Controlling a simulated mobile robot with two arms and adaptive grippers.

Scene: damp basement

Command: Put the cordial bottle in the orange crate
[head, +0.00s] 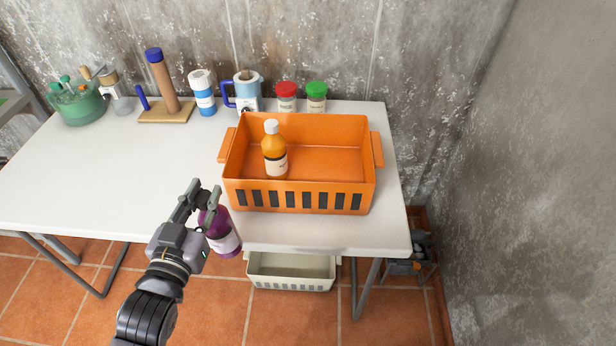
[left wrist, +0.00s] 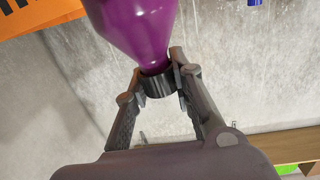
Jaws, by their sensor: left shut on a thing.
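A purple bottle with a pale label (head: 224,238), which I take for the cordial bottle, is held by my left gripper (head: 208,208). In the left wrist view the fingers (left wrist: 160,82) are shut on the black cap of the purple bottle (left wrist: 132,25). In the head view the bottle hangs tilted by the table's front edge, left of and nearer than the orange crate (head: 300,198). The crate stands on the table and holds an orange bottle with a white cap (head: 274,152) at its left side. My right gripper is out of view.
The white table (head: 110,175) has free room left of the crate. Behind stand a green container (head: 78,105), a wooden stand (head: 166,112), a blue-and-white bottle (head: 204,95), a blue-handled mug (head: 246,92) and two jars (head: 301,97). A pale crate (head: 290,272) is below the table.

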